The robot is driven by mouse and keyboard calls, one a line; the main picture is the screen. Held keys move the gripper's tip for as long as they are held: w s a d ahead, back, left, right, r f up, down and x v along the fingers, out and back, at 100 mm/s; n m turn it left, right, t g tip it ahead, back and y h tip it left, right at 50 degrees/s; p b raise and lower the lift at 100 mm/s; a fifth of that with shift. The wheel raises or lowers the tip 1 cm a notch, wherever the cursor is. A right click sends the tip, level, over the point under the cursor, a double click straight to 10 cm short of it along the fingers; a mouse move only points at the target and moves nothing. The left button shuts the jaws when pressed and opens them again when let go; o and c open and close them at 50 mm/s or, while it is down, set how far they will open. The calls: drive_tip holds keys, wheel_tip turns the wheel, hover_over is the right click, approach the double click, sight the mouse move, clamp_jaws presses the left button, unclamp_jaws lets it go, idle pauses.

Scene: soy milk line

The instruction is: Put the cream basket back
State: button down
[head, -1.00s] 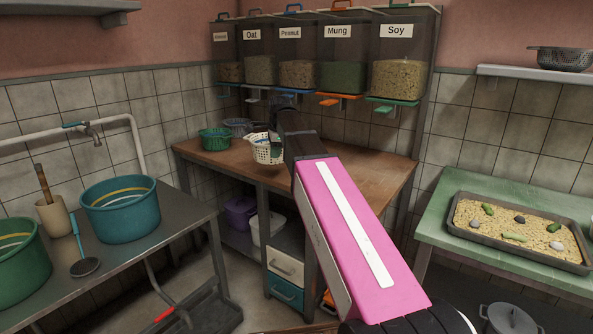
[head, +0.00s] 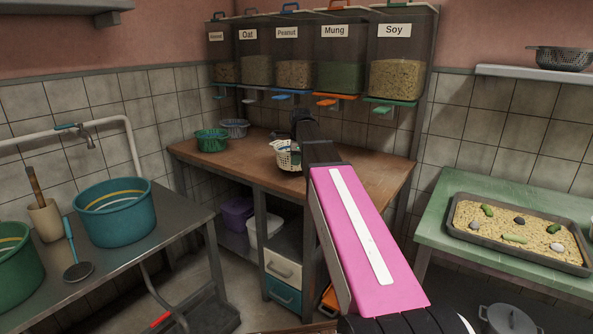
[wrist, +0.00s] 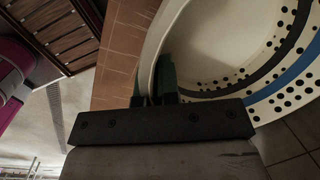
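The cream basket (head: 284,160), pierced with holes, is over the wooden bench, partly hidden by my arm. It fills the upper right of the wrist view (wrist: 210,55), with a dark band and a blue band inside. My gripper (wrist: 158,75) is closed on its wall, with a green-tipped finger showing on the inner side. In the head view the gripper (head: 300,138) is at the basket's far side, its fingers hidden. I cannot tell whether the basket touches the bench.
A green basket (head: 212,141) and a grey-blue basket (head: 235,128) stand on the bench (head: 372,178) at left. Labelled dispensers (head: 340,65) with spouts hang above its back. The bench's right part is clear. A green table (head: 450,245) with a tray stands at right.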

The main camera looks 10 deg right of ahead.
drive_tip(key=shift+d+f, duration=0.15)
drive_tip(key=shift+f, duration=1.95)
drive_tip(key=c, duration=1.3)
unclamp_jaws()
drive_tip(key=shift+c, duration=0.2)
wheel_tip(320, 180, up, 12)
drive_tip(key=s+d, duration=0.1)
drive_tip(key=shift+s, duration=0.35)
